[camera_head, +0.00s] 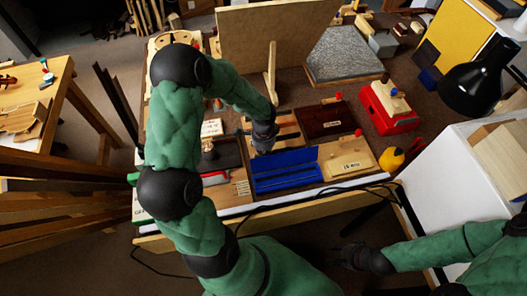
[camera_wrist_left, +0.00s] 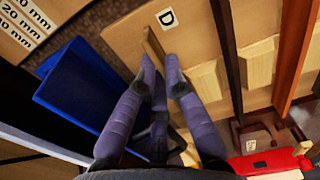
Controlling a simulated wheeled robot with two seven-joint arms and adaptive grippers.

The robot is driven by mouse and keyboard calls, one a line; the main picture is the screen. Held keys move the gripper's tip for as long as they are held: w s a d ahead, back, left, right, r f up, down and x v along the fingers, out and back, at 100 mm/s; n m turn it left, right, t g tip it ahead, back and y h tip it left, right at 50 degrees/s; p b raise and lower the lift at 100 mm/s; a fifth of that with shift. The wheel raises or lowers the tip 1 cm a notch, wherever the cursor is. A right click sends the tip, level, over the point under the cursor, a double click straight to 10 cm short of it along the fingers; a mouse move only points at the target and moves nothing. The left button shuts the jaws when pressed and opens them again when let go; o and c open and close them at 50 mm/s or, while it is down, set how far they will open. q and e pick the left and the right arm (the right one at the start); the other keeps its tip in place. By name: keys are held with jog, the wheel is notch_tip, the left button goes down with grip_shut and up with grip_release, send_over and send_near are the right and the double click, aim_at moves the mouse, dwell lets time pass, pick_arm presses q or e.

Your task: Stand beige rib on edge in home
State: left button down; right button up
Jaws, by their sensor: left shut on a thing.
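My left gripper (camera_wrist_left: 162,66) is shut on a thin beige strip, the beige rib (camera_wrist_left: 151,44), seen between its fingertips in the left wrist view. The rib's lower part is hidden by the fingers. It is over or at a light wooden board (camera_wrist_left: 117,33) marked D; I cannot tell if it touches. In the head view the left gripper (camera_head: 264,137) is above the wooden rack (camera_head: 285,121) behind the blue box, and the rib is not clear there. My right gripper (camera_head: 350,256) hangs low in front of the bench, too dark to tell its state.
An open blue box (camera_head: 285,178) is in front of the left gripper, with a light wooden box (camera_head: 347,160) to its right. A dark red-brown box (camera_head: 324,119) and a red tool (camera_head: 388,107) are further right. Dark and orange-brown strips (camera_wrist_left: 300,50) stand nearby.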

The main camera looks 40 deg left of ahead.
pick_arm(q)
jog(key=c, duration=1.3)
grip_release()
jog(key=shift+o, duration=0.2)
notch_tip(320, 180, up, 12)
jog(key=shift+s+f, duration=0.1)
